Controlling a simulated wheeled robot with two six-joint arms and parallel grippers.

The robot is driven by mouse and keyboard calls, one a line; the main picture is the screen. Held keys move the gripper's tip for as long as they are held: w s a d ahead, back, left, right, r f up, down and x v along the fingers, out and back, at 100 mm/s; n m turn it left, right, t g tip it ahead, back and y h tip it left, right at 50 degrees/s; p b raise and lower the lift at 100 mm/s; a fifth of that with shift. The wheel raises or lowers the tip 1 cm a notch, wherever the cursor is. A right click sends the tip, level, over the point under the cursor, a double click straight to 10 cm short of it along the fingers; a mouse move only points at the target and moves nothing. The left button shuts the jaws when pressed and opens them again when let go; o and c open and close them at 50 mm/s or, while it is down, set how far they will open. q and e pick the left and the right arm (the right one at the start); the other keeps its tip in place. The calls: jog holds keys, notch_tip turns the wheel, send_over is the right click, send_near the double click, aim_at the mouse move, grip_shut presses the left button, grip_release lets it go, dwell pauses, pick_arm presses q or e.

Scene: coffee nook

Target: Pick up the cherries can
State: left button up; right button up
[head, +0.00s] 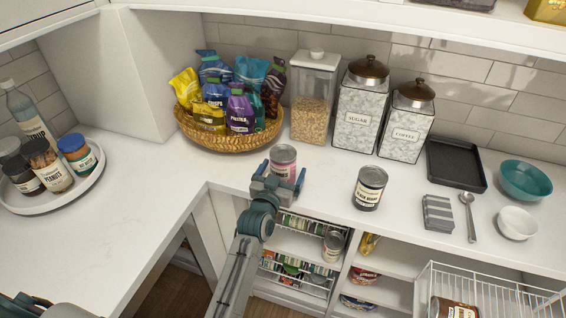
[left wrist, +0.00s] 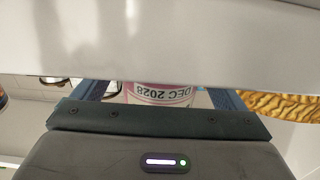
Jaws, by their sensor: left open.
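A can with a pink label (head: 283,158) stands upright on the counter in front of the basket; its name cannot be read, so I cannot confirm it is the cherries can. My left gripper (head: 279,176) is open at the near side of this can, with a blue finger to each side. In the left wrist view the can (left wrist: 158,93) shows between the two fingers, with "DEC 2028" printed on it upside down. Whether the fingers touch it cannot be told. My right gripper is not in view.
A wicker basket (head: 225,141) of snack bags stands behind the can. A black beans can (head: 369,188) stands to the right.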

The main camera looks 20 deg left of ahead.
pick_arm(q)
jog(key=shift+w, duration=0.45)
jog(key=shift+s, duration=0.1)
jog(key=shift+c, duration=0.2)
jog(key=c, duration=1.1)
jog(key=shift+c, duration=1)
jog(key=shift+r, duration=0.2)
